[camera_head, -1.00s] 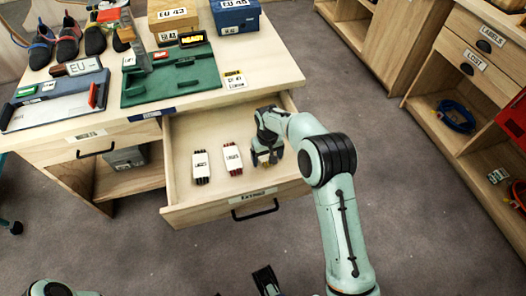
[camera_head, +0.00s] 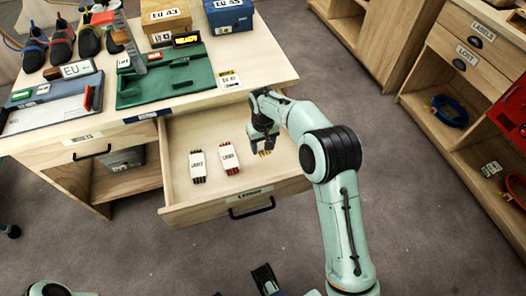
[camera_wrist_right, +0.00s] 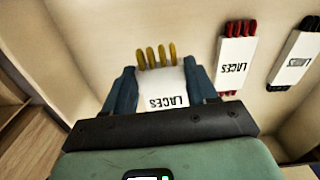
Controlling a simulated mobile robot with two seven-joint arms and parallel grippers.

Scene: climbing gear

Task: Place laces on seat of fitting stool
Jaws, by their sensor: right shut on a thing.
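My right gripper (camera_head: 264,141) is in the open drawer (camera_head: 180,212) of the wooden bench, shut on a pack of yellow laces (camera_wrist_right: 163,88) with a white LACES sleeve. In the head view the yellow tips (camera_head: 265,153) show just below the fingers. Two more lace packs lie on the drawer floor: a dark one (camera_head: 198,166) and a red one (camera_head: 229,158). They also show in the right wrist view, red (camera_wrist_right: 233,58) and dark (camera_wrist_right: 296,58). A part of my left gripper (camera_head: 266,280) seems to show at the bottom edge; its jaws are unclear. I cannot make out the fitting stool.
The bench top (camera_head: 262,65) holds shoes (camera_head: 62,42), boxes (camera_head: 165,18), a green mat (camera_head: 165,80) and a grey-blue tray (camera_head: 45,107). Wooden cabinets (camera_head: 455,75) stand at the right, with a blue coil (camera_head: 449,111) on a shelf. The grey floor (camera_head: 440,220) at right is clear.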

